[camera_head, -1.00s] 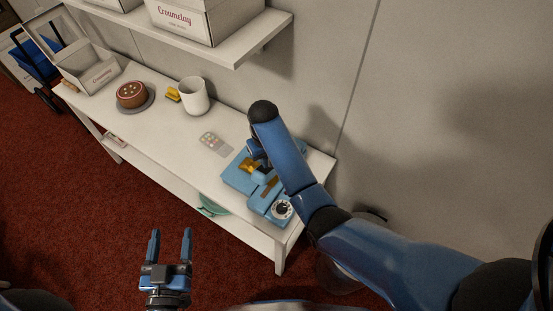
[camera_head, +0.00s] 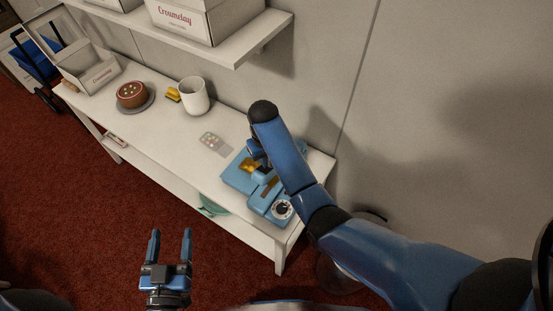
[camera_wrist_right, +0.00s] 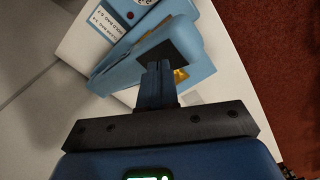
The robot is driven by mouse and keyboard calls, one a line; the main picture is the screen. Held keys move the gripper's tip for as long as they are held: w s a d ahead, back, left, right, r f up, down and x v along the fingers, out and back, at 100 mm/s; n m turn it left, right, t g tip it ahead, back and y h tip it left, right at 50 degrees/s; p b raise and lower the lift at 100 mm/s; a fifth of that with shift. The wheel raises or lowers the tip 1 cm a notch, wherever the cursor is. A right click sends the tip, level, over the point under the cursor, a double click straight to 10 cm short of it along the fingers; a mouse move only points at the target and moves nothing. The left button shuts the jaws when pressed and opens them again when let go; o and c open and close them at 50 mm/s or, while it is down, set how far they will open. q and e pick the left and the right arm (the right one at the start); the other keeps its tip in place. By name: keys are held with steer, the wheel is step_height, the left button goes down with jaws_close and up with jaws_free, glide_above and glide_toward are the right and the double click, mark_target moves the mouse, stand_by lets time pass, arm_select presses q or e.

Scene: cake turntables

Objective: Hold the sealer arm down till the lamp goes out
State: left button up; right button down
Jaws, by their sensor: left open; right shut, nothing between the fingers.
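The blue sealer (camera_head: 236,180) stands at the right end of the white table, with a round dial (camera_head: 282,210) on its near end. In the right wrist view the sealer arm (camera_wrist_right: 128,62) runs diagonally and carries a dark pad (camera_wrist_right: 180,42). My right gripper (camera_wrist_right: 157,68) is shut and empty, its fingertips at the pad and seemingly pressing it. In the head view my right arm hides much of the sealer. A small reddish spot beside the dial, possibly the lamp (camera_wrist_right: 130,15), shows in the wrist view; I cannot tell if it is lit. My left gripper (camera_head: 171,240) is open and empty, away from the table.
A white mug (camera_head: 194,96), a yellow item (camera_head: 172,94), a chocolate cake (camera_head: 132,94) and an open box (camera_head: 92,75) stand farther left. A shelf (camera_head: 240,48) with boxes overhangs the back.

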mark_target(263, 170)
steer(key=shift+f, duration=0.2)
steer(key=shift+s+a+f+b, duration=0.2)
steer(key=shift+s+a+f, duration=0.1)
steer(key=shift+f, duration=0.4)
steer(key=shift+s+a+f+b, duration=0.2)
steer(key=shift+s+f, duration=0.1)
steer(key=shift+f, duration=0.5)
